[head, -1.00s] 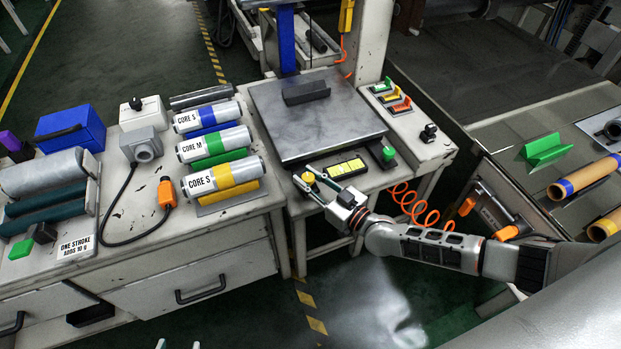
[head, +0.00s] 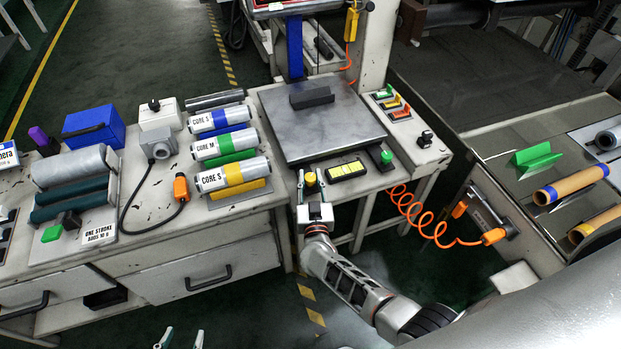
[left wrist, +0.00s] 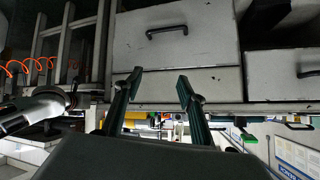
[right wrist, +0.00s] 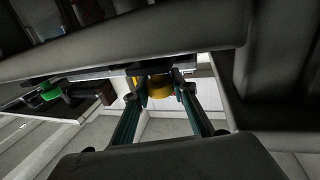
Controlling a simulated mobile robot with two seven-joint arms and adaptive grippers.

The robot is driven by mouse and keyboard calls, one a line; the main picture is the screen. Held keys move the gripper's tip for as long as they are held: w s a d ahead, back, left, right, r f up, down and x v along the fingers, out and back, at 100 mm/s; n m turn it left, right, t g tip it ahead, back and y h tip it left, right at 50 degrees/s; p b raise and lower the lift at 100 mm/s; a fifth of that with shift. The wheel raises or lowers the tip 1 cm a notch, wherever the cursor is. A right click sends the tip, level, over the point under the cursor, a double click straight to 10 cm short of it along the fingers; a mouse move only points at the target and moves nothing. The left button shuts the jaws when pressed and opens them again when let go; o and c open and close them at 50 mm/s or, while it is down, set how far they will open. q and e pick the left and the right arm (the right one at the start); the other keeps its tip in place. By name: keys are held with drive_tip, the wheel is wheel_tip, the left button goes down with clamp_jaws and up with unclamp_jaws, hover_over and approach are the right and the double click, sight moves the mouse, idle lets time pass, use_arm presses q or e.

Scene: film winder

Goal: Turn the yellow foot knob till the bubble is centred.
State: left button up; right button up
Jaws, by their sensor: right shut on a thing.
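The yellow foot knob (head: 310,179) sits at the front left corner below the grey plate (head: 345,134). My right gripper (head: 311,173) is shut on it, one finger on each side, with the arm coming from the front. In the right wrist view the yellow knob (right wrist: 160,86) shows between the fingertips. A yellow level (head: 346,170) in a black frame lies just right of the knob; its bubble is too small to make out. A green knob (head: 386,157) stands further right. My left gripper (head: 181,339) is open and empty, low in front of the drawers.
Silver rollers (head: 225,147) labelled CORE lie on the bench to the left. A dark block (head: 311,96) rests on the plate. An orange coiled cable (head: 425,222) hangs at the right. A switch panel (head: 398,108) stands right of the plate.

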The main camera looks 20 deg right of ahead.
sight(311, 184)
drive_tip(key=shift+m+h, duration=0.4)
drive_tip(key=shift+h, duration=0.2)
drive_tip(key=o, duration=1.1)
drive_tip(key=shift+v, duration=3.75)
drive_tip(key=shift+r, duration=0.15)
